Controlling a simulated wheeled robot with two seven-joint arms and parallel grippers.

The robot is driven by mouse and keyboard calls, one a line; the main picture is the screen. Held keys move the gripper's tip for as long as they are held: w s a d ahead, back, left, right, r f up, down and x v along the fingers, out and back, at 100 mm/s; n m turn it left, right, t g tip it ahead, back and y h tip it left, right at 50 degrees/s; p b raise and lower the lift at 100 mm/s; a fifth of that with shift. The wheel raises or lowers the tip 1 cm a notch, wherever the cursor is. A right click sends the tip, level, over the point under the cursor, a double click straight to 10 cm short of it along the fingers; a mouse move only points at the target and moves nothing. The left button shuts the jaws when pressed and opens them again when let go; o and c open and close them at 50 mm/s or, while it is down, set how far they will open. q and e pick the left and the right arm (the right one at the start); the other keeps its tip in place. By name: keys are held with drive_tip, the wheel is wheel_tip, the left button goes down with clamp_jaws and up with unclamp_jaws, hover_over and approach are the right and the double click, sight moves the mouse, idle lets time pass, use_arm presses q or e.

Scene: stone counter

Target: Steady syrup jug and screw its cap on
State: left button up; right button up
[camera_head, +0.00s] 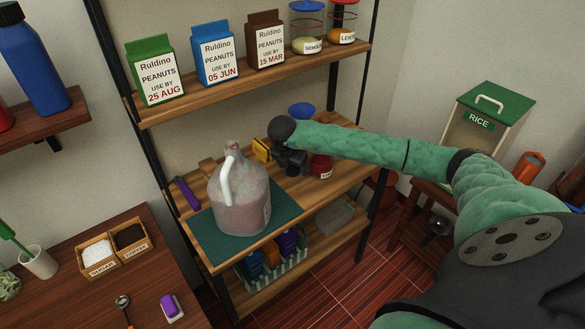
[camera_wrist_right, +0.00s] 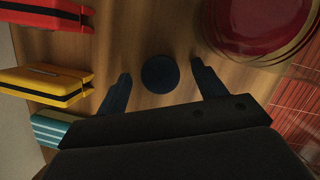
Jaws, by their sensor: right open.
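The syrup jug (camera_head: 238,205) is a translucent jug with pinkish contents and a white handle. It stands upright on a green mat (camera_head: 205,245) on the middle shelf; no cap shows on its neck. My right gripper (camera_head: 292,161) is over the same shelf, right of the jug and apart from it. In the right wrist view, a round dark blue cap (camera_wrist_right: 160,74) lies on the wood between the open fingers of my right gripper (camera_wrist_right: 160,70), touching neither visibly. The cap is hidden in the head view. My left gripper is not in view.
Red (camera_wrist_right: 45,14) and yellow (camera_wrist_right: 42,86) items lie left of the fingers, with a teal one (camera_wrist_right: 50,130) nearer. A red jar (camera_head: 322,168) stands right of the gripper. A purple-handled tool (camera_head: 186,193) lies left of the jug. Peanut cartons (camera_head: 213,55) line the shelf above.

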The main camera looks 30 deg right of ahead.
sight(292, 169)
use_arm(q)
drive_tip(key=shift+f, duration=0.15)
use_arm(e)
drive_tip(key=c, duration=1.1)
drive_tip(key=shift+o, duration=0.2)
